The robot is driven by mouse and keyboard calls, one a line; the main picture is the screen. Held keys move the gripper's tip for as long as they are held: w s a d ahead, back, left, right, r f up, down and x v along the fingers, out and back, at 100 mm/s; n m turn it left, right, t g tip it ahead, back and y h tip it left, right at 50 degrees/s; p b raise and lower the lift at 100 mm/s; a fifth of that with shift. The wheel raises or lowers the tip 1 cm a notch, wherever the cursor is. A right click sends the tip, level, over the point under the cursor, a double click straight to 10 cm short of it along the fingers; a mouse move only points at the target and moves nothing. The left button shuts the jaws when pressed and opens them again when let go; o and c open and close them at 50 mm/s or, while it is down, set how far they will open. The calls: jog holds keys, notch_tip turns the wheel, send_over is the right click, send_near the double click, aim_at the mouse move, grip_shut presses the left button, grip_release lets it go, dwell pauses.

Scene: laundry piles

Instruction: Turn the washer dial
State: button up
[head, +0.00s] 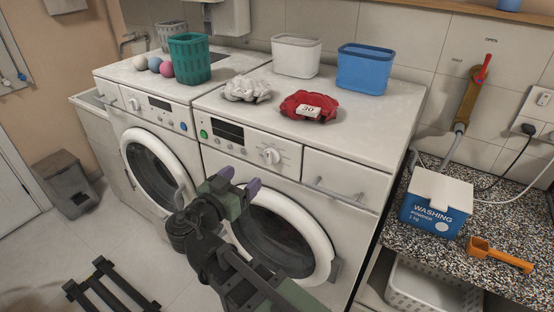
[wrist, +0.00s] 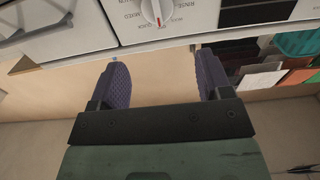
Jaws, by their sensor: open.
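The right-hand washer (head: 330,160) has a white round dial (head: 271,156) on its front panel, between a dark display and a drawer with a handle. The dial also shows at the top edge of the wrist view (wrist: 151,10), partly cut off, with a red mark and printed programme words around it. My gripper (head: 240,181) is in front of this washer, below and left of the dial in the head view, and not touching it. In the wrist view its two purple fingers (wrist: 162,72) are apart with nothing between them.
The left washer (head: 150,120) has its own dial (head: 134,104). On top stand a green basket (head: 189,59), white bin (head: 296,56), blue bin (head: 364,69) and red cloth (head: 309,106). A washing powder box (head: 436,203) and orange scoop (head: 499,255) are at right.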

aim_at(268, 156)
jog(key=x, duration=1.1)
jog(key=shift+s, duration=0.1)
jog(key=c, duration=0.9)
